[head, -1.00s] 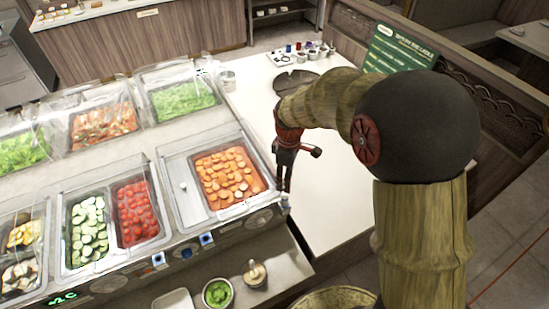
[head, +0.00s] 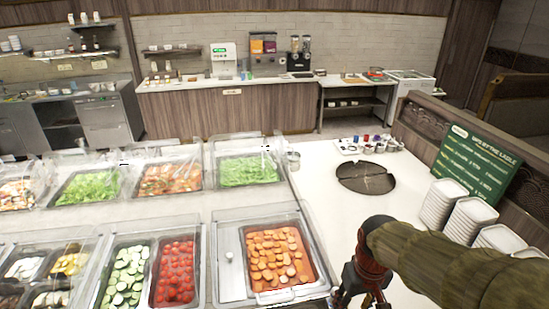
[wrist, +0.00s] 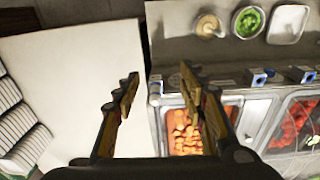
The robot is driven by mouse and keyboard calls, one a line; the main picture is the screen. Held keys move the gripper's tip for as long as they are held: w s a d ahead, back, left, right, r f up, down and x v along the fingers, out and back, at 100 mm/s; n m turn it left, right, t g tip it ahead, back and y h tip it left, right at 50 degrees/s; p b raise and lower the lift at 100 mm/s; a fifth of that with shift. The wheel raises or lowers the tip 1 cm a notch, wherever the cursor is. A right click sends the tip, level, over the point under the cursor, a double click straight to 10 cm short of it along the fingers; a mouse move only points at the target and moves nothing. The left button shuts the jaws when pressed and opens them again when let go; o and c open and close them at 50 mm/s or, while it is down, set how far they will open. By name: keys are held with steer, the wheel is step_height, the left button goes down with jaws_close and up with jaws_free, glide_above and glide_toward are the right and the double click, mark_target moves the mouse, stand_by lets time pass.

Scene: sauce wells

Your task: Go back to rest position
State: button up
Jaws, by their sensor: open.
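My gripper shows in the wrist view (wrist: 158,92) with its two fingers spread apart and nothing between them. It hangs above the edge between the white counter (wrist: 75,70) and the salad bar. In the head view my arm comes in from the lower right, and the gripper's lower part is cut off by the bottom edge, beside the pan of sliced carrots (head: 277,258). The carrot pan also shows in the wrist view (wrist: 185,132), partly behind a finger.
Pans of tomatoes (head: 175,272), cucumbers (head: 126,275) and greens (head: 248,172) fill the bar at left. A dark round plate (head: 366,178) and a sauce tray (head: 368,147) lie on the counter. Stacked white dishes (head: 470,218) and a green sign (head: 478,165) stand at right.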

steer(key=s+f+m+t+b, duration=0.1)
steer(key=s+t+b, duration=0.3)
steer(key=s+b, duration=0.5)
steer(key=b, duration=0.3)
steer(key=shift+s+m+t, duration=0.2)
steer(key=shift+m+t, duration=0.2)
